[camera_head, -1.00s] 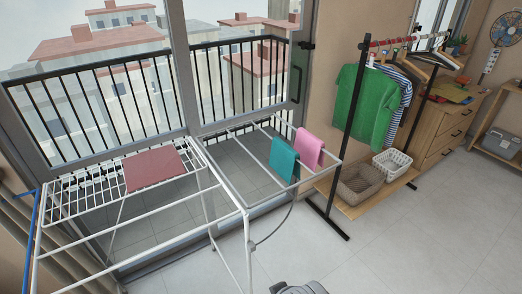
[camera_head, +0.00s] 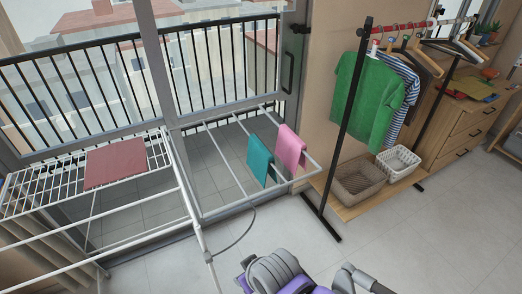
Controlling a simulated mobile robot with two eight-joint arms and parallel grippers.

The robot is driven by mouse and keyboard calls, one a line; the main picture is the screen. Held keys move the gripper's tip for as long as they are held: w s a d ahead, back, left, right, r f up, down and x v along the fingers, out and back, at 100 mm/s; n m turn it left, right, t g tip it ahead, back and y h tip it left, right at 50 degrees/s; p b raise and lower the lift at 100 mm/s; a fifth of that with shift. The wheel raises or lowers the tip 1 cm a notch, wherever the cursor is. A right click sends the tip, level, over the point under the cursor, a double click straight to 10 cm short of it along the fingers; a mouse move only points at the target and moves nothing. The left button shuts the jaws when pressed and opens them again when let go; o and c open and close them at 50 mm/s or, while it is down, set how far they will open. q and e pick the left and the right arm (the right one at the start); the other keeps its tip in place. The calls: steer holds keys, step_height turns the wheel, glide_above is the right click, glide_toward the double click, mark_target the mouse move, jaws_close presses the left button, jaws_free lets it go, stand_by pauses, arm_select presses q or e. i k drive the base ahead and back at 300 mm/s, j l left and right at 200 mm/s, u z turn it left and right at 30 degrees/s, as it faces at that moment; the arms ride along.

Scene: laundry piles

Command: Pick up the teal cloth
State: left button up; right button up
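The teal cloth (camera_head: 261,161) hangs over a white bar of the drying rack's (camera_head: 192,190) right-hand wing, with its lower part hanging free below the bar. A pink cloth (camera_head: 290,149) hangs just to its right on the same wing, very close to it. A dusty red cloth (camera_head: 114,166) lies flat on the rack's left shelf. Neither of my grippers is in view, and nothing is touching the teal cloth.
A purple and grey object with a tube, resembling a vacuum cleaner (camera_head: 275,272), shows at the bottom edge. Right of the rack stands a clothes rail (camera_head: 347,120) with a green shirt (camera_head: 368,100) and two baskets (camera_head: 359,184) below. Tiled floor (camera_head: 420,230) is clear at lower right.

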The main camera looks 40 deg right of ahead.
mark_target(259, 156)
steer(key=l+u, duration=0.1)
steer(key=l, duration=0.45)
steer(key=k+l+u, duration=0.1)
steer(key=l, duration=1.55)
steer(key=i+l, duration=0.15)
steer(key=l, duration=0.15)
steer(key=i+l, duration=0.2)
steer(key=l+u, duration=0.05)
steer(key=l, duration=0.05)
